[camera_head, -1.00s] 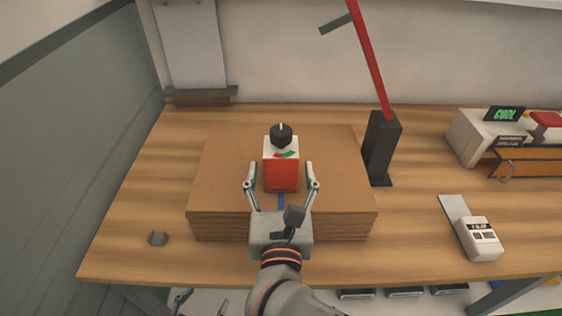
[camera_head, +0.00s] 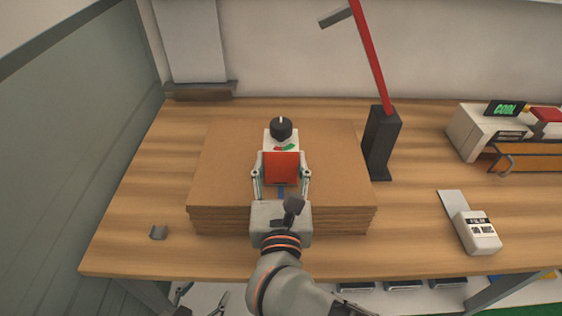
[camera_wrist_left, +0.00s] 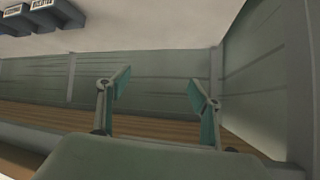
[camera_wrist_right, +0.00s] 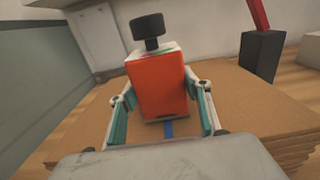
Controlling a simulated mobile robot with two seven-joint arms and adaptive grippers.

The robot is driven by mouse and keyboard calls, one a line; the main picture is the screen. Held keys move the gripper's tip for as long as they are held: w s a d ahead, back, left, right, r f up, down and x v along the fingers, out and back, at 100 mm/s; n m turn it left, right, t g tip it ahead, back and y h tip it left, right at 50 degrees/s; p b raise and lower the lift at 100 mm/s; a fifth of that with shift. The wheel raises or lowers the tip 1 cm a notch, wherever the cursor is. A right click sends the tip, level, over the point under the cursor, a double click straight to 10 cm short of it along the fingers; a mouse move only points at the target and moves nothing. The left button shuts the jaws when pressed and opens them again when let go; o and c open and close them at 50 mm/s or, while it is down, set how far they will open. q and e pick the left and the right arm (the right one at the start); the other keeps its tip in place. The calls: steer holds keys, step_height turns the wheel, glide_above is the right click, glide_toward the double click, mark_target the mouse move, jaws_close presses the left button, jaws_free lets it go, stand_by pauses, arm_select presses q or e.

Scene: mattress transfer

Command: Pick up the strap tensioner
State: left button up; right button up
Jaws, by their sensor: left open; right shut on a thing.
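The strap tensioner, a red and white block with a black knob on top (camera_head: 281,168), stands upright over the cardboard stack (camera_head: 225,170). My right gripper (camera_head: 281,180) is shut on its two sides. In the right wrist view the tensioner's red front (camera_wrist_right: 157,92) sits between the fingers, with a short blue strip below it. I cannot tell whether its base touches the cardboard. My left gripper (camera_head: 202,297) is partly visible below the table's front edge, open and empty. The left wrist view also shows its spread fingers (camera_wrist_left: 158,86), facing a green wall.
A black post with a red arm (camera_head: 381,142) stands right of the stack. A white labelled device (camera_head: 478,232) lies further right. Machines with a green display (camera_head: 504,110) stand at the far right.

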mark_target(281, 137)
step_height(281, 137, up, 8)
steer(key=p, duration=0.6)
step_height(281, 137, up, 2)
steer(key=shift+p, duration=0.7)
steer(key=shift+f, duration=0.15)
arm_select(q)
steer(key=shift+w+a+r+b, duration=0.1)
steer(key=shift+a+r+b, duration=0.15)
steer(key=shift+r, duration=0.65)
steer(key=shift+w+a+r+b, duration=0.15)
steer(key=shift+a+r, duration=0.15)
steer(key=shift+r, duration=0.65)
steer(key=shift+s+a+r+b, duration=0.1)
steer(key=shift+a+r+b, duration=0.15)
steer(key=shift+r, duration=0.65)
arm_select(e)
steer(key=shift+f, duration=0.5)
arm_select(q)
steer(key=shift+w+r, duration=0.1)
arm_select(e)
steer(key=shift+f, duration=0.1)
steer(key=shift+f, duration=0.2)
steer(key=shift+f+b, duration=0.35)
steer(key=shift+b, duration=0.15)
arm_select(q)
steer(key=shift+d, duration=0.85)
arm_select(e)
steer(key=shift+f, duration=0.1)
